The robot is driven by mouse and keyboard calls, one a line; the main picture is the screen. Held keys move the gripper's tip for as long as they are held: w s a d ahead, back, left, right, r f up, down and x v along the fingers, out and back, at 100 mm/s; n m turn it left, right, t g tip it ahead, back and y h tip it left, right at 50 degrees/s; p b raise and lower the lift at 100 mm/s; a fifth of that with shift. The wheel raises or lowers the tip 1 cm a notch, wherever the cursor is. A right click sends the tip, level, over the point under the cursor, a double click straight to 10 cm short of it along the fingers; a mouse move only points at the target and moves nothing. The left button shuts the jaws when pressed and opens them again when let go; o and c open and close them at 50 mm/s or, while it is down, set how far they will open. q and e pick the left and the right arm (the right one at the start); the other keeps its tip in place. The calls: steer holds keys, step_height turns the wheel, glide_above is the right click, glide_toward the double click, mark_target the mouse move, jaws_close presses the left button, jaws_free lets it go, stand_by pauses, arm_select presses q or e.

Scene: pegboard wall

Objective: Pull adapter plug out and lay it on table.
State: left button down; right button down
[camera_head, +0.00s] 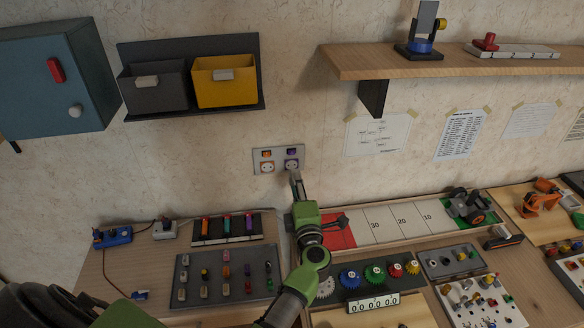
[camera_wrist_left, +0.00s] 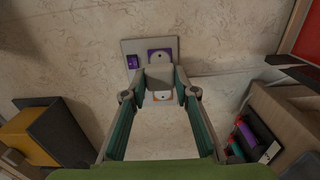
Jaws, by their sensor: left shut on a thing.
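My left gripper (camera_head: 296,180) is raised in front of the wall, just below the grey socket plate (camera_head: 279,151). In the left wrist view its two fingers (camera_wrist_left: 160,88) are closed on the sides of a grey block, the adapter plug (camera_wrist_left: 160,76). My right gripper is not in view.
The table below is crowded: a peg tray (camera_head: 225,292), a gear board (camera_head: 350,297), a long numbered track (camera_head: 385,222) and a blue power strip (camera_head: 113,238). A yellow bin (camera_head: 226,88) and a wooden shelf (camera_head: 470,66) are on the wall above.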

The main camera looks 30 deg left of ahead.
arm_select(q)
steer(key=shift+s+d, duration=0.3)
steer(key=shift+s, duration=0.15)
stand_by(0.4)
steer(key=s+d+r+m+t+h, duration=0.1)
steer(key=s+d+r+m+h, duration=0.1)
steer(key=s, duration=0.6)
steer(key=s+d+r+m+t+h+b, duration=0.1)
steer(key=s+d+r+m+h, duration=0.1)
steer(key=s+d+h, duration=0.3)
steer(key=s+d+r+m+t+h+b, duration=0.1)
steer(key=s+d+r+m+h, duration=0.1)
steer(key=s, duration=1)
steer(key=shift+s+d+m+t+h, duration=0.2)
steer(key=shift+d+m+t+h, duration=0.1)
steer(key=shift+d+m+h, duration=0.5)
